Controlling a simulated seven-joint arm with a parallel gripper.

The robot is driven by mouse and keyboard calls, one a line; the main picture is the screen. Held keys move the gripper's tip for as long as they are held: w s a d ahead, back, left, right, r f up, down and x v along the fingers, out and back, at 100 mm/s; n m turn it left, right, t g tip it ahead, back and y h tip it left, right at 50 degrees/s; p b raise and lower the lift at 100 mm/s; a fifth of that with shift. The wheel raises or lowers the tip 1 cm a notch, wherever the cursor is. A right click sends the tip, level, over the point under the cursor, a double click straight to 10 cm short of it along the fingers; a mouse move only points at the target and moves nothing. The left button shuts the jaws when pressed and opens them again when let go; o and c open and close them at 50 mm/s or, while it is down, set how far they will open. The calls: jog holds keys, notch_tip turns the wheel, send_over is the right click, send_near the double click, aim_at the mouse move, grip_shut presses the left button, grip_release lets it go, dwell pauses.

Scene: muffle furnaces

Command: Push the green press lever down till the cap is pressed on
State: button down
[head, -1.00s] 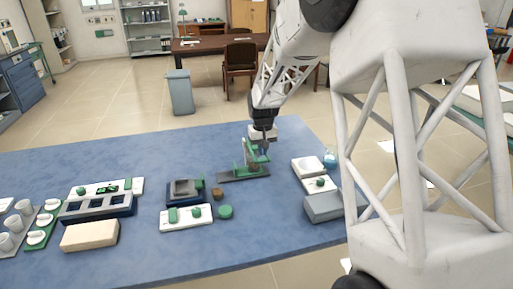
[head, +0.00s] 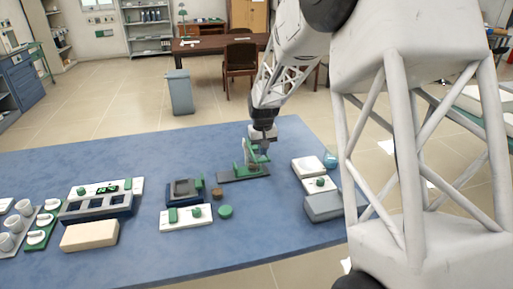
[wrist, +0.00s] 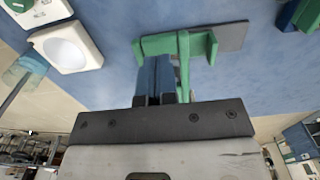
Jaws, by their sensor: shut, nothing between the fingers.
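The green press (head: 250,160) stands on its dark base plate (head: 240,177) towards the back of the blue table. It also shows in the wrist view (wrist: 184,60), just ahead of and beside my fingers. My gripper (head: 263,150) points down at the press, with its fingers shut and empty. In the wrist view, the fingertips (wrist: 155,62) are close against the green parts. I cannot tell whether they touch the lever. The lever is hard to make out from the rest of the press, and the cap is hidden.
To the right are a white device with a round dish (head: 308,166) and a blue flask (head: 330,158). To the left are a dark device (head: 185,190), a brown cork-like piece (head: 217,193) and a green round piece (head: 225,211).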

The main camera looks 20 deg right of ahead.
aim_at(262, 158)
jog(key=shift+f, duration=0.5)
jog(key=shift+f, duration=0.4)
jog(key=shift+f, duration=0.3)
jog(key=shift+w+f, duration=0.1)
jog(key=shift+f, duration=1.45)
dwell(1.8)
jog(key=shift+r, duration=5.05)
